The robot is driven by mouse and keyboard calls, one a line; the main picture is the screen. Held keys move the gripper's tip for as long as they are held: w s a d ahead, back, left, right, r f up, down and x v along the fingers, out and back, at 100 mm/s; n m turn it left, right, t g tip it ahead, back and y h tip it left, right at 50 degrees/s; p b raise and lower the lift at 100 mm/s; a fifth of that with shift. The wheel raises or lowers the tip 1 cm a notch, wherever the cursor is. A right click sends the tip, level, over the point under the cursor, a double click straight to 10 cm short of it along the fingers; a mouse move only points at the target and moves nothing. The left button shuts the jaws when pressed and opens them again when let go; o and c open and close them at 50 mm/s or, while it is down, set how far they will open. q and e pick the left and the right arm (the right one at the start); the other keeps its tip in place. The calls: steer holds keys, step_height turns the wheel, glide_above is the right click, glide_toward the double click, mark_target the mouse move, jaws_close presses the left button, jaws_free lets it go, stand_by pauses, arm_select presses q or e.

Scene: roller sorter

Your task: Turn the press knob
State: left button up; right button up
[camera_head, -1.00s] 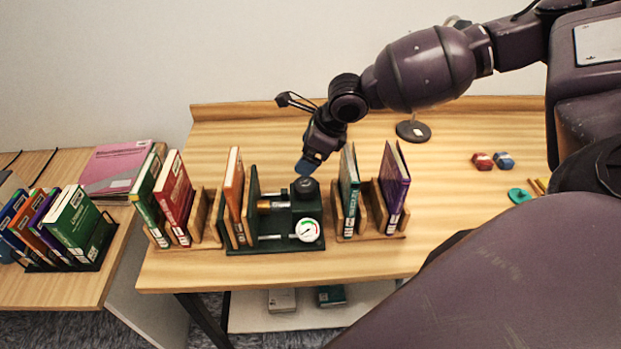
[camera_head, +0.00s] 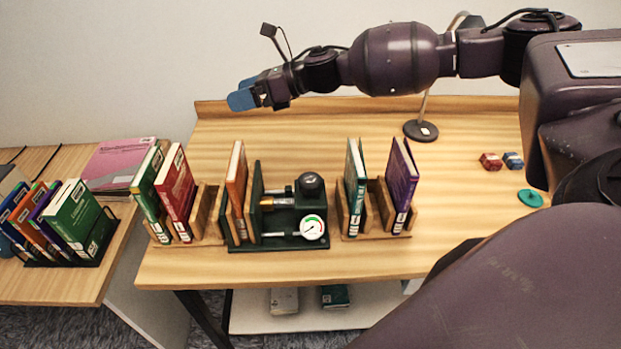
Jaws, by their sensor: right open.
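The press (camera_head: 282,240) is a dark green device standing at the middle of the wooden table. Its black knob (camera_head: 311,184) sits on top at the right, and a round gauge (camera_head: 312,227) faces front below it. An orange book (camera_head: 236,180) stands upright in the press between its plates. My right gripper (camera_head: 240,97) has blue fingertips and is open and empty. It is up and to the left of the knob, over the table's back edge and apart from the press. My left gripper is not in view.
Wooden racks with books stand on both sides of the press: green and red books (camera_head: 176,190) at left, teal and purple books (camera_head: 401,180) at right. A lamp base (camera_head: 421,131) stands behind. The table's front strip (camera_head: 280,268) is clear.

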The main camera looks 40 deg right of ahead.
steer(key=s+g, duration=0.1)
steer(key=g, duration=0.1)
steer(key=m+g+h, duration=0.9)
steer(key=m, duration=1)
glide_toward(310, 178)
steer(key=x, duration=1)
steer(key=shift+p, duration=0.35)
steer(key=c, duration=0.9)
